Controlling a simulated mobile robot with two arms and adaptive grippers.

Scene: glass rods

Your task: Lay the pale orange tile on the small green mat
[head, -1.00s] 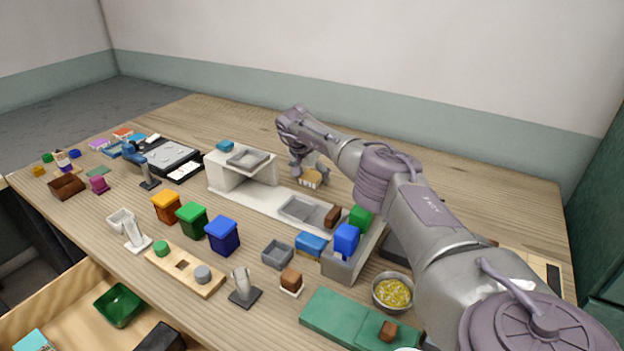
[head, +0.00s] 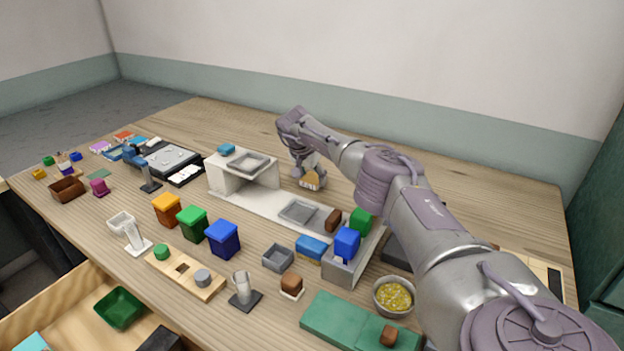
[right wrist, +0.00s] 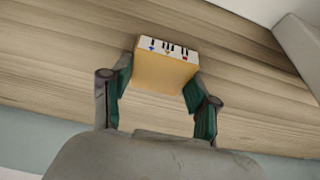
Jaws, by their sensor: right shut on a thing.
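The pale orange tile (head: 312,181) is a thick block with a white face printed with black marks, at the back middle of the table. My right gripper (head: 310,176) is shut on it. In the right wrist view the tile (right wrist: 165,73) sits between the two dark green finger pads of the gripper (right wrist: 158,90). I cannot tell whether the tile touches the table. The small green mat (head: 98,174) lies flat at the far left, well away from the gripper. My left gripper is not in view.
A white stand with grey trays (head: 242,178) is just left of the gripper. The black case (head: 172,160) and a blue thing on a stand (head: 146,170) lie between it and the mat. Orange, green and blue bins (head: 222,240) stand in front.

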